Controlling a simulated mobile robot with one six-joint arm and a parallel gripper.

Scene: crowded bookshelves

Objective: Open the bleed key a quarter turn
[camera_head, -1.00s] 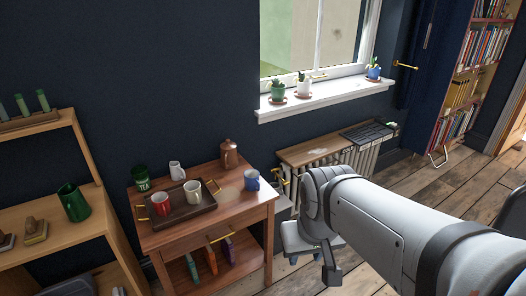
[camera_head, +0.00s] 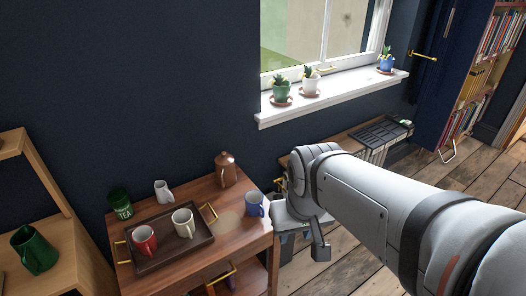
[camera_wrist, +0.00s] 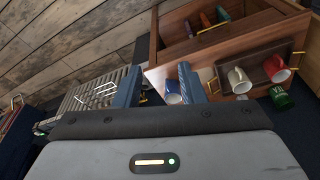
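The radiator (camera_head: 372,157) stands under the window, mostly behind my arm in the head view; its white fins also show in the wrist view (camera_wrist: 92,97). Small brass fittings (camera_head: 280,184) show at its left end, partly hidden by my arm. I cannot make out the bleed key itself. My gripper (camera_head: 295,232) is in front of the radiator's left end, right of the wooden cart. In the wrist view its two blue-grey fingers (camera_wrist: 160,87) are spread apart, with nothing held between them. The cart's blue mug appears beyond the gap.
The wooden cart (camera_head: 232,255) stands close left of my gripper. It carries a dark tray (camera_head: 163,259) with mugs, a blue mug (camera_head: 255,205) near its right edge and a copper pot (camera_head: 227,170). Potted plants line the windowsill (camera_head: 345,96). Wooden floor (camera_head: 475,180) is open at right.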

